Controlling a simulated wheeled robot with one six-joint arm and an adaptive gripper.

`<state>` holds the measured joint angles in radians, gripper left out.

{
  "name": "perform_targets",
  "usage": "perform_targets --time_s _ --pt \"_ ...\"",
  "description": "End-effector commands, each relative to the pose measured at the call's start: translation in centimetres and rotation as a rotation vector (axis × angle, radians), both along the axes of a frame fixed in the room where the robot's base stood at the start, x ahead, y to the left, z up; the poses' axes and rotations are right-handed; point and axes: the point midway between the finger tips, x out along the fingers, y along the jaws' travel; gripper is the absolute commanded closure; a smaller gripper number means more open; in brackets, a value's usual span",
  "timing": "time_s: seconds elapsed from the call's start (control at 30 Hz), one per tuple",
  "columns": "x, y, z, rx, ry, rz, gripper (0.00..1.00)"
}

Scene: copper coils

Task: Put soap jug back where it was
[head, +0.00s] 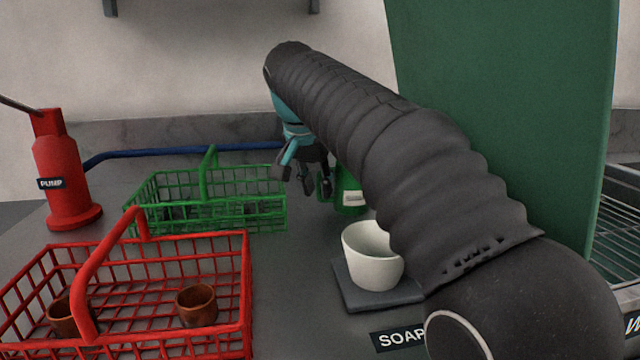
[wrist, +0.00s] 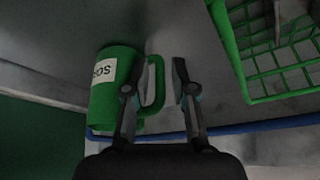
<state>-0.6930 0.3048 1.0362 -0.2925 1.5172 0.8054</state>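The green soap jug (head: 350,192) with a white label is partly hidden behind my arm in the head view, at the back of the counter. In the wrist view the jug (wrist: 104,108) is at left, its label partly readable and its handle (wrist: 158,85) pointing right. My gripper (head: 305,180) is beside the jug on its handle side. In the wrist view my gripper (wrist: 163,75) is open, with the handle between its fingertips. The left finger overlaps the gap between jug body and handle. I cannot tell whether either finger touches it.
A SOAP label (head: 400,338) lies before a dark mat (head: 365,303) bearing a white cup (head: 374,256). A green basket (head: 210,222), red basket (head: 245,290) with brown cups (head: 197,306) and red pump (head: 62,180) stand left. A green panel (head: 510,100) rises right; a blue pipe (head: 190,150) runs behind.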

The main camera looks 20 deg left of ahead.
Motion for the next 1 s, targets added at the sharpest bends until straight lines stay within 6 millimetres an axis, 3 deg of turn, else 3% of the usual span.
perform_targets --time_s 0.43,0.8,1.0 --pt "-0.2 0.1 1.0 0.001 -0.001 0.000 0.65" --pt "-3.0 0.5 7.7 0.002 -0.002 0.002 0.65" --pt "-4.0 0.6 9.9 0.001 -0.002 -0.001 0.65"
